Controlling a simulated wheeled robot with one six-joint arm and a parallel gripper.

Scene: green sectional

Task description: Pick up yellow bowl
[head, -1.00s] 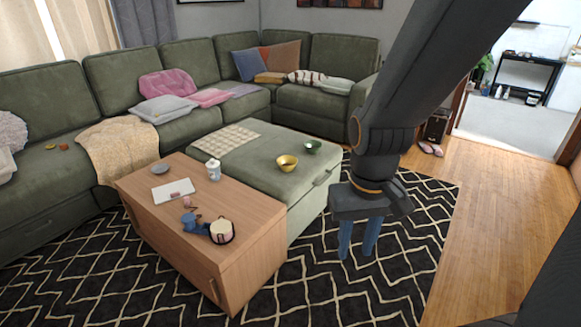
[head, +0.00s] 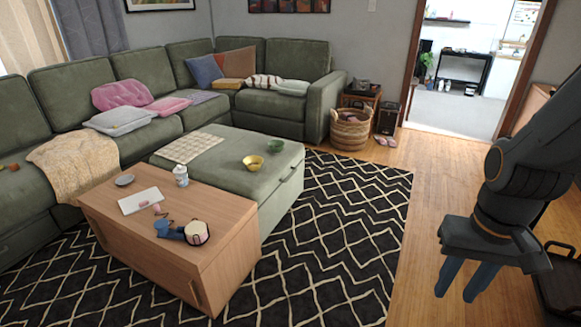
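The yellow bowl (head: 253,162) sits upright on top of the green ottoman (head: 225,177), left of a small dark green bowl (head: 275,146). My gripper (head: 460,281) hangs at the lower right of the head view, over the wood floor, far to the right of the yellow bowl. Its two blue fingers point down and stand apart with a gap between them. Nothing shows between them. The bowl is in full view and the gripper does not touch it.
A wooden coffee table (head: 222,254) stands against the ottoman's near side, with a white canister (head: 181,176), a plate and several small items. A green sectional (head: 195,90) runs behind. A wicker basket (head: 350,130) stands at the back.

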